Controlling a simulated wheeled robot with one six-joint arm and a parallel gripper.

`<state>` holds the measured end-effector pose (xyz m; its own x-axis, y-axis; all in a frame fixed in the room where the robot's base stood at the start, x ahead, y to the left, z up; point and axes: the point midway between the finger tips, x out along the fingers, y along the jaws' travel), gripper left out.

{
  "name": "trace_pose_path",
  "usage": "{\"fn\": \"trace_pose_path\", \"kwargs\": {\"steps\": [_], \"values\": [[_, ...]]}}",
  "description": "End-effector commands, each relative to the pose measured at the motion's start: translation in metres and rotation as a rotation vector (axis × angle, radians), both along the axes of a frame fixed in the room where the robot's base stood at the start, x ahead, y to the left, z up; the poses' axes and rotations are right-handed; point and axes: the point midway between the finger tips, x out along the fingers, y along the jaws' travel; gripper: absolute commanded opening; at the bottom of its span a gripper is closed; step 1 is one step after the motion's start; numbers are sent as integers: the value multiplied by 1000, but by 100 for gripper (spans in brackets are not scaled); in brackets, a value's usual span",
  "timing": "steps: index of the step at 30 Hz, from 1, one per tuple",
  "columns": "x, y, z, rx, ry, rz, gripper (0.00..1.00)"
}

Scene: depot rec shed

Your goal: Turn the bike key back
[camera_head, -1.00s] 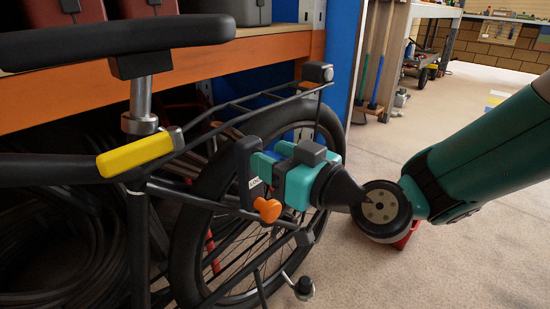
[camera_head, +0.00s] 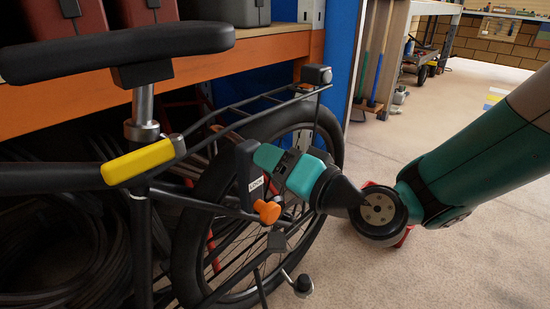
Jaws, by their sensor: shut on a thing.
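The bike lock (camera_head: 249,176) is a black upright body with a white label reading LOCK, by the rear wheel. An orange knob (camera_head: 267,211) sticks out low beside it. My gripper (camera_head: 262,160), teal and dark grey, comes in from the right and is shut against the lock's right side. The bike key is hidden between its fingers and the lock, so I cannot see its angle.
The bike's rear wheel (camera_head: 312,140) stands behind the lock, with a rack (camera_head: 255,105) above. The saddle (camera_head: 120,48) and a yellow-topped part (camera_head: 138,164) are at left. An orange shelf edge (camera_head: 270,48) runs behind. Open floor (camera_head: 440,120) lies at right.

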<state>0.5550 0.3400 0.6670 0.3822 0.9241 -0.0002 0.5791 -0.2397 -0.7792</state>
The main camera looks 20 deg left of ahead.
Motion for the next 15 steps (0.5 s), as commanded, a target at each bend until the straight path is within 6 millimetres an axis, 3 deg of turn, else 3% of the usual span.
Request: {"fn": "trace_pose_path", "kwargs": {"steps": [15], "values": [[1,-1,0,174,426,-3,23]]}}
